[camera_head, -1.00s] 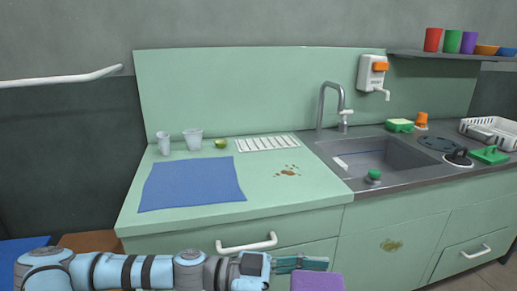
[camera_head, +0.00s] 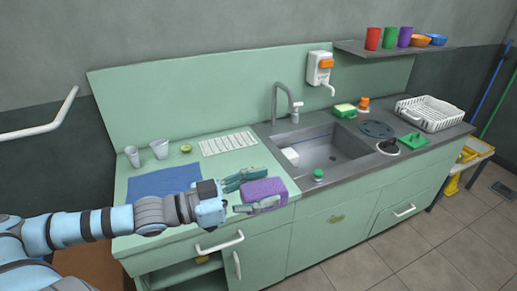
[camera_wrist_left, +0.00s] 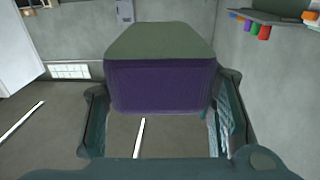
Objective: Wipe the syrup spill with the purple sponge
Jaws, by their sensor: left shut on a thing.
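My left gripper (camera_head: 262,188) comes in from the left over the front of the green counter (camera_head: 206,226). It is shut on the purple sponge (camera_head: 266,186), with one finger on each side of it. In the left wrist view the sponge (camera_wrist_left: 160,86) sits between the fingers, its face purple and its top dull green. I cannot tell whether the sponge touches the counter. The brown syrup spill does not show now; the gripper and sponge cover that part of the counter. My right gripper is not in view.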

